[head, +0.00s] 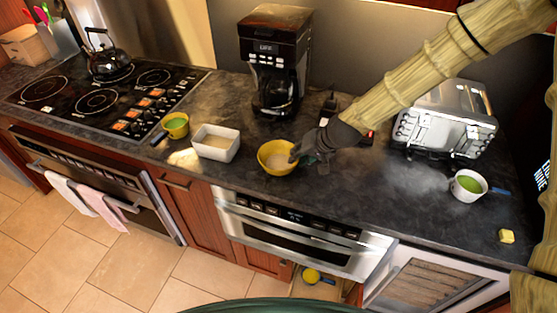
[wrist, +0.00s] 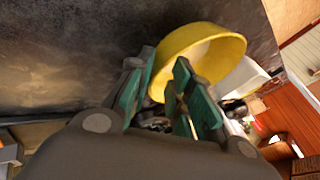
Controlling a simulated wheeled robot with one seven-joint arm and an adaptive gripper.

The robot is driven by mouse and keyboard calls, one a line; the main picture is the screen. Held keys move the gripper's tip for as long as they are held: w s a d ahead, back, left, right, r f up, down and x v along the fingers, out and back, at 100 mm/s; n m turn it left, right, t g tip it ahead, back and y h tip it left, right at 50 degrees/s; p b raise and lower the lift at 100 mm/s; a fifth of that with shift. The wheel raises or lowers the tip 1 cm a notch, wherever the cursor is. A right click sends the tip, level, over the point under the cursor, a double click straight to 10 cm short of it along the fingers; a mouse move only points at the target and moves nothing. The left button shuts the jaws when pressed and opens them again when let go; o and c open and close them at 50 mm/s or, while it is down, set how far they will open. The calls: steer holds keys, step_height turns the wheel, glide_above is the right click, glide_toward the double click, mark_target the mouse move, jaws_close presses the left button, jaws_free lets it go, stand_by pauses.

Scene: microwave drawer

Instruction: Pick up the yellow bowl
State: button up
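The yellow bowl (head: 271,160) is on the dark counter in front of the coffee maker, with a pale inside. My gripper (head: 303,153) is at the bowl's right side in the head view, reaching down from the upper right. In the wrist view the bowl (wrist: 217,42) lies just beyond the green-padded fingers of my gripper (wrist: 164,64). The fingers are apart, and the near edge of the bowl shows between and behind their tips. I cannot tell whether either finger touches it.
A white rectangular dish (head: 216,148) stands close left of the bowl, with a small yellow cup (head: 175,130) beyond. The coffee maker (head: 273,60) is behind. A toaster (head: 446,118) and white cup (head: 467,190) are at right.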

mark_target(279, 161)
steer(key=shift+p+x, duration=0.5)
steer(key=shift+x, duration=1.2)
jaws_close()
